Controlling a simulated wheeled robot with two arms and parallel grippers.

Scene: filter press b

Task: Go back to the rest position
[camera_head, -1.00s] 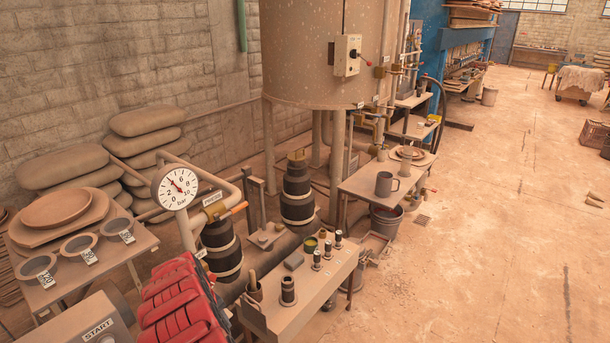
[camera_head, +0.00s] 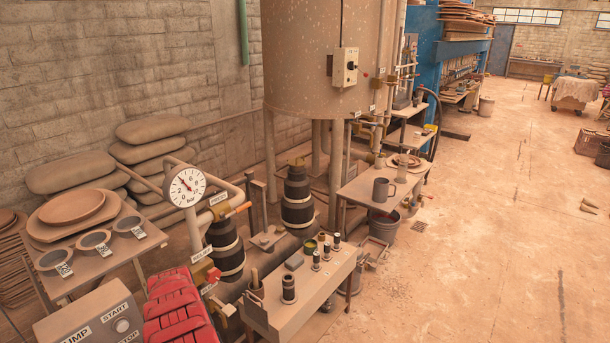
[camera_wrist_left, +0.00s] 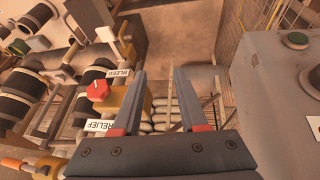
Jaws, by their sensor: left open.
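My left gripper (camera_wrist_left: 160,75) shows in the left wrist view. Its two fingers stand apart with nothing between them. A red knob (camera_wrist_left: 98,90) and a yellow valve body (camera_wrist_left: 132,103) are just left of and beyond the fingers, with labels reading RELIEF (camera_wrist_left: 99,126) and BLEED (camera_wrist_left: 123,72). The fingers partly cover the yellow body, and I cannot tell whether they touch it. My right gripper is in neither view.
A grey control box (camera_wrist_left: 275,90) with a green button is close on the wrist view's right. Open floor (camera_head: 480,250) lies right.

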